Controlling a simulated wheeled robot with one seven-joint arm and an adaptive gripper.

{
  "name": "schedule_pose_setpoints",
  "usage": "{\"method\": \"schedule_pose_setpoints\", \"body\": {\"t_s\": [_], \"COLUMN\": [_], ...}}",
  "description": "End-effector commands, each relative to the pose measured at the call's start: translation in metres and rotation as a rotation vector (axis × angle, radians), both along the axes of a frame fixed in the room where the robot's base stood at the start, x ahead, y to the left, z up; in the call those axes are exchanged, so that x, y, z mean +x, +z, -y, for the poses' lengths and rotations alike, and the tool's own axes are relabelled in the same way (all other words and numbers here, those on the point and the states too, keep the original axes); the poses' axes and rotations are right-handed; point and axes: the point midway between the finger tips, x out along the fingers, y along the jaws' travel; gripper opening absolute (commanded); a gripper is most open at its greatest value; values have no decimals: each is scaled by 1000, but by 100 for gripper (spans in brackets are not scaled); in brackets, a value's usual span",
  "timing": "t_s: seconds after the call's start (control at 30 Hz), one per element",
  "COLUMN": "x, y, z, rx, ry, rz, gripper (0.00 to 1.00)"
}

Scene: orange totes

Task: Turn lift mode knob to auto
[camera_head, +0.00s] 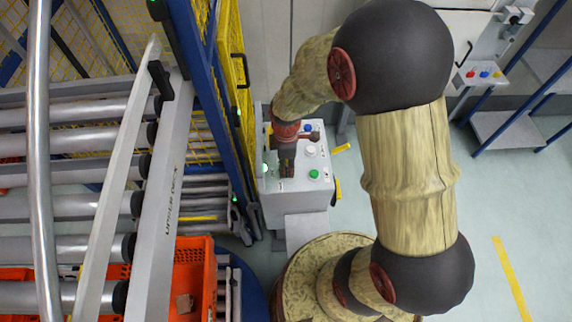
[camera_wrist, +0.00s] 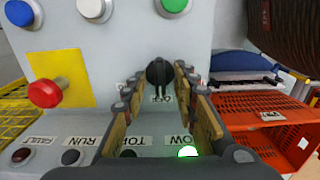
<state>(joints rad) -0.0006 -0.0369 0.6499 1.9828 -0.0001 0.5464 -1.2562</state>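The black lift mode knob (camera_wrist: 160,74) is on the grey control panel, in the middle of the wrist view. An upside-down label reading OFF shows just below it. My gripper (camera_wrist: 158,80) has one finger on each side of the knob. The fingers are apart, with small gaps seeming to show between the tips and the knob; contact is unclear. In the head view, my gripper (camera_head: 287,155) is over the left part of the grey control box (camera_head: 290,203) and hides the knob there.
A red mushroom button (camera_wrist: 45,93) on a yellow plate and blue, white and green buttons share the panel. A green lamp (camera_wrist: 188,151) is lit. Orange totes (camera_wrist: 265,115) are at the right. A yellow mesh fence (camera_head: 232,75) stands left of the box.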

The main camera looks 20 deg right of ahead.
Motion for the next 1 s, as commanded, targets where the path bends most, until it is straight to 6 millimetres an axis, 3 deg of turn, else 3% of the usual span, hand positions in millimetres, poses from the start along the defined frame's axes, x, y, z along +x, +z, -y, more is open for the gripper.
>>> {"method": "schedule_pose_setpoints", "body": {"t_s": [0.17,0.67,1.0], "x": [0,0,0], "y": [0,0,1], "z": [0,0,0], "rx": [0,0,0], "ry": [0,0,-1], "rz": [1,1,1], "gripper": [29,0,0]}}
